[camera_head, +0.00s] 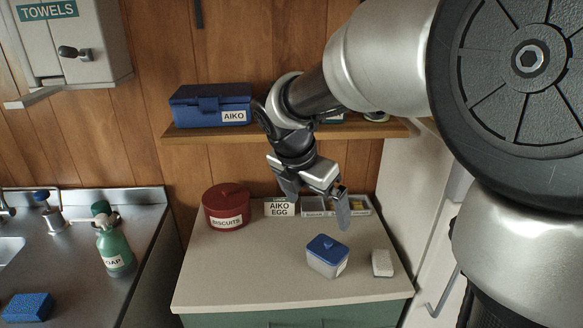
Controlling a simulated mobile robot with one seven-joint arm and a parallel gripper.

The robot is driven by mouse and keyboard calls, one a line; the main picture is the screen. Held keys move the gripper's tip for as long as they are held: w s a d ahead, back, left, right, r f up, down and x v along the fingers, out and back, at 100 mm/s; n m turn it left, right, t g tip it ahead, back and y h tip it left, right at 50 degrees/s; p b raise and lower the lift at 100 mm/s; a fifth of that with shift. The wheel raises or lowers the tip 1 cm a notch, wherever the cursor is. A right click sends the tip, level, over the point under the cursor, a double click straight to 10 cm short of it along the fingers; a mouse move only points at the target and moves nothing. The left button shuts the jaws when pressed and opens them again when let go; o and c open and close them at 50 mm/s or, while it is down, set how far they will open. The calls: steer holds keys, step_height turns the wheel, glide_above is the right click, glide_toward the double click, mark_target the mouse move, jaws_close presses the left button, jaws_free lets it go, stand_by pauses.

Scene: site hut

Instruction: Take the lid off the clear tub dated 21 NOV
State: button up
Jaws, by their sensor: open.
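A small clear tub (325,266) with a blue lid (327,246) stands upright on the pale counter. The lid sits on it. A white label on its right side is too small to read, so I cannot confirm the date. My gripper (316,208) is open and empty, with its fingers pointing down. In the picture it is above and slightly behind the tub, apart from it. No other clear tub shows.
A white block (382,263) lies right of the tub. A shelf (200,135) with a blue AIKO box (208,106) is above. The counter's front left is clear.

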steer(key=b, duration=0.2)
glide_above(328, 243)
steer(key=s+a, duration=0.2)
step_height(328, 243, down, 10)
steer(key=shift+d+f, duration=0.1)
steer(key=shift+f, duration=0.1)
steer(key=shift+b+x, duration=0.6)
steer(key=shift+x, duration=2.3)
steer(key=shift+w, duration=0.1)
steer(key=shift+c, duration=0.3)
steer(key=c, duration=1.1)
